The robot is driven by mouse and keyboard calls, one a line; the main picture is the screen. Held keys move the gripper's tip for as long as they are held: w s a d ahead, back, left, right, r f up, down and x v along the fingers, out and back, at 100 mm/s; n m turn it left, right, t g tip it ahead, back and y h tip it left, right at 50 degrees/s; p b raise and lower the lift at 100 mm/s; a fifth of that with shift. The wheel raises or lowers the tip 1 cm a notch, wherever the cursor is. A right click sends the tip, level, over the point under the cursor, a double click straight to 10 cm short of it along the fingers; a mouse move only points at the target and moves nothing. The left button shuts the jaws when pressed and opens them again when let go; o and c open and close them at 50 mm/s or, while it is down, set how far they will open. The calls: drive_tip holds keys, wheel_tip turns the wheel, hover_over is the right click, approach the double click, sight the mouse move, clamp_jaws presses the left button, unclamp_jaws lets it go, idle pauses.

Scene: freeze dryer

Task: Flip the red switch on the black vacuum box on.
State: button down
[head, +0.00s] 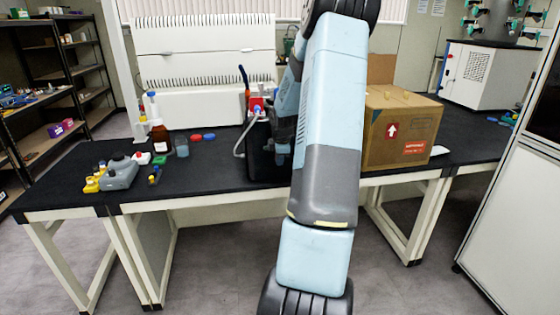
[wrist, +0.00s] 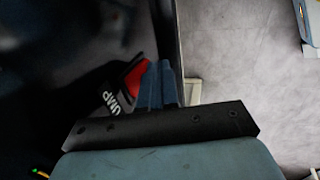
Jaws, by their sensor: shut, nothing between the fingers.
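The black vacuum box (head: 262,166) stands on the dark bench, largely hidden behind my arm in the head view. Its dark surface (wrist: 60,60) fills the left of the wrist view. The red switch (wrist: 136,78) shows there, next to a black plate with white lettering (wrist: 113,97). My gripper (wrist: 160,68) is shut and empty, its fingertips just right of the red switch in the picture. I cannot tell whether they touch it or which way the switch is set. In the head view, my gripper is mostly hidden by my arm.
A cardboard box (head: 400,130) stands right of my arm on the bench. Bottles (head: 159,138), caps and a grey container (head: 119,173) stand to the left. A white hose (head: 240,142) runs beside the vacuum box. Grey floor (wrist: 240,60) shows past the bench edge.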

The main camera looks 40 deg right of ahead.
drive_tip(key=shift+w+d+f, duration=0.1)
drive_tip(key=shift+w+f, duration=0.15)
drive_tip(key=shift+f, duration=0.05)
drive_tip(key=shift+r, duration=0.15)
idle(0.3)
drive_tip(key=s+a+r, duration=0.4)
drive_tip(key=s+r, duration=0.4)
drive_tip(key=shift+s+a+r, duration=0.15)
drive_tip(key=shift+a+r, duration=0.1)
drive_tip(key=shift+r, duration=0.15)
idle(0.5)
